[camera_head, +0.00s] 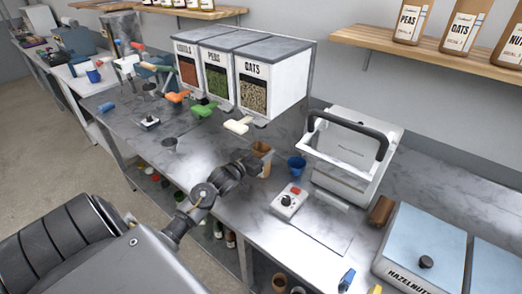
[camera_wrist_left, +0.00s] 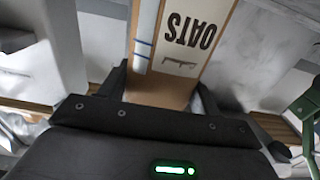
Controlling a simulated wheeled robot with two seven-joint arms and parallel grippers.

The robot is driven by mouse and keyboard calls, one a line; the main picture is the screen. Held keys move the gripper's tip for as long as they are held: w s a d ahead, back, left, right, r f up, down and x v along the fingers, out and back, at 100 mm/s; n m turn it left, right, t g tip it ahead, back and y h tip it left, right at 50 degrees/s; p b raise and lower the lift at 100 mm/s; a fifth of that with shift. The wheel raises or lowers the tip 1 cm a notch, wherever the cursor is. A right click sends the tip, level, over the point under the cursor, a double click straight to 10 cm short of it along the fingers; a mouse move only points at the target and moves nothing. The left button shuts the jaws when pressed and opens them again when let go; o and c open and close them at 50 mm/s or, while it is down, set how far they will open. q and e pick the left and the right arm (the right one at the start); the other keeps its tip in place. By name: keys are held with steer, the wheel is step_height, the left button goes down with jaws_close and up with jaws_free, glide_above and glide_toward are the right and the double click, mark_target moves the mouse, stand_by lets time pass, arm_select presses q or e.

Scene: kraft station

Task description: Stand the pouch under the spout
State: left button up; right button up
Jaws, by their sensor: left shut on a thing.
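My left gripper (camera_head: 250,166) is shut on a brown kraft pouch (camera_head: 262,149). In the left wrist view the pouch (camera_wrist_left: 178,75) sits between the two fingers, with the word OATS upside down in the picture. The pouch looks roughly upright; I cannot tell whether its base touches the counter. The dispenser has three bins, and the oats bin (camera_head: 254,88) is the right one. Its cream spout (camera_head: 238,126) is above and left of the pouch in the head view, and the pouch is apart from it. My right gripper is not in view.
A blue cup (camera_head: 297,165) stands just right of the pouch. Further right are a small box with a red knob (camera_head: 289,202) and a white machine with a black handle (camera_head: 350,155). The counter (camera_head: 205,155) below the spouts is mostly clear.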

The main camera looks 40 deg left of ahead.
arm_select(q)
steer(key=o, duration=1.3)
steer(key=shift+f, duration=0.15)
steer(key=shift+r, duration=0.25)
steer(key=shift+s+d+b, duration=0.15)
steer(key=shift+s+b, duration=1.25)
steer(key=shift+s, duration=4.65)
steer(key=shift+f, duration=0.1)
